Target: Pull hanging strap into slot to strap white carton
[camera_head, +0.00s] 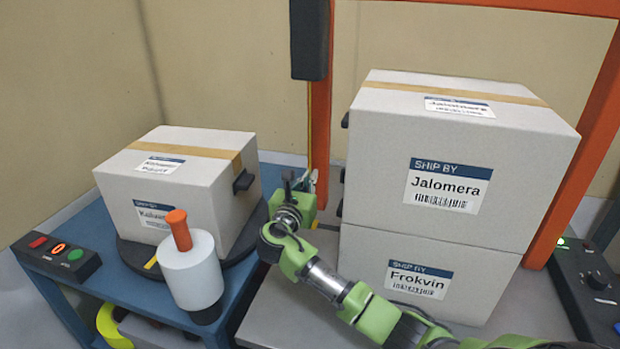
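A white carton labelled Jalomera (450,150) sits on another white carton labelled Frokvín (420,280), inside an orange frame (319,140). A thin yellow strap (310,125) hangs along the frame's left post, below a dark box (309,40). My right gripper (303,182) is at the strap's lower part, left of the cartons. The fingers are small and partly hidden, so I cannot tell whether they hold the strap. No slot can be made out clearly. My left gripper is not in view.
Another white carton (180,190) sits on a dark turntable (135,254) on a blue table (90,207). A white roll with an orange handle (190,270) stands in front of it. Control boxes are at left (57,256) and right (590,290).

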